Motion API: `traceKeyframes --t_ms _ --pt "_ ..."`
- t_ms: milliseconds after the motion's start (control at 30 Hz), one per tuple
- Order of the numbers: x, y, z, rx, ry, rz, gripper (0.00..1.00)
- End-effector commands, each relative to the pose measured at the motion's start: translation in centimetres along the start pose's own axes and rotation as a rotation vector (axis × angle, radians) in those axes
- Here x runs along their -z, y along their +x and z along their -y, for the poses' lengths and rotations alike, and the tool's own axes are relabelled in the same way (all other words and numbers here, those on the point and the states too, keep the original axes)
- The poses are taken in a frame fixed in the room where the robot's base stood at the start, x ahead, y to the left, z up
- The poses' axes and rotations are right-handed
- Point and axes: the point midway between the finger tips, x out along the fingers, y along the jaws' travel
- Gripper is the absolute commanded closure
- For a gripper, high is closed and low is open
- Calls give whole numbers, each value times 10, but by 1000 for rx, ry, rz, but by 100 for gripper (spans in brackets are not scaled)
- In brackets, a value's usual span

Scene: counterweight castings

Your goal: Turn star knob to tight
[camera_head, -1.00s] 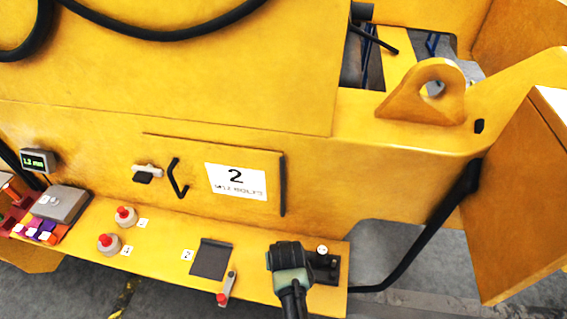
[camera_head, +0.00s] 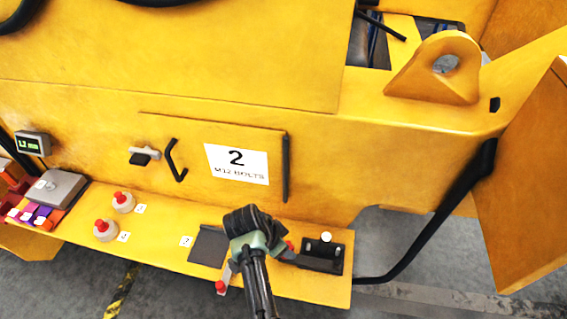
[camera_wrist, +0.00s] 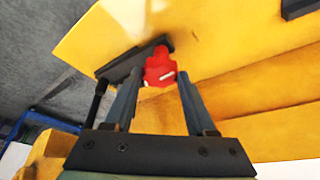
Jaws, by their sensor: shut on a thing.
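The red star knob (camera_wrist: 159,68) shows between the fingertips of my gripper (camera_wrist: 160,74) in the wrist view, in front of a dark block (camera_wrist: 120,62) on a yellow surface. The fingers are shut on the knob, with one on each side. In the head view, my gripper (camera_head: 284,255) reaches in beside the black fixture (camera_head: 322,262) at the right end of the yellow ledge. A small red bit of the knob (camera_head: 290,245) shows beside it. My wrist hides part of the area, and the knob's turn angle cannot be read.
A lever with a red ball (camera_head: 220,287) and a dark pad (camera_head: 209,246) lie just left of my arm. Two red-topped buttons (camera_head: 123,202) (camera_head: 106,230) stand further left on the ledge (camera_head: 165,250). A panel labelled 2 (camera_head: 237,164) rises behind. A black bar (camera_head: 430,230) slopes at right.

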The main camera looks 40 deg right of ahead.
Motion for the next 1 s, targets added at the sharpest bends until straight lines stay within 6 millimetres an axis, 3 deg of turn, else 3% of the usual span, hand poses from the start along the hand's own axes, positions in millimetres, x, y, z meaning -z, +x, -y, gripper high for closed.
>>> traceKeyframes --t_ms 1000 --pt "-1 7 6 -371 895 7 99"
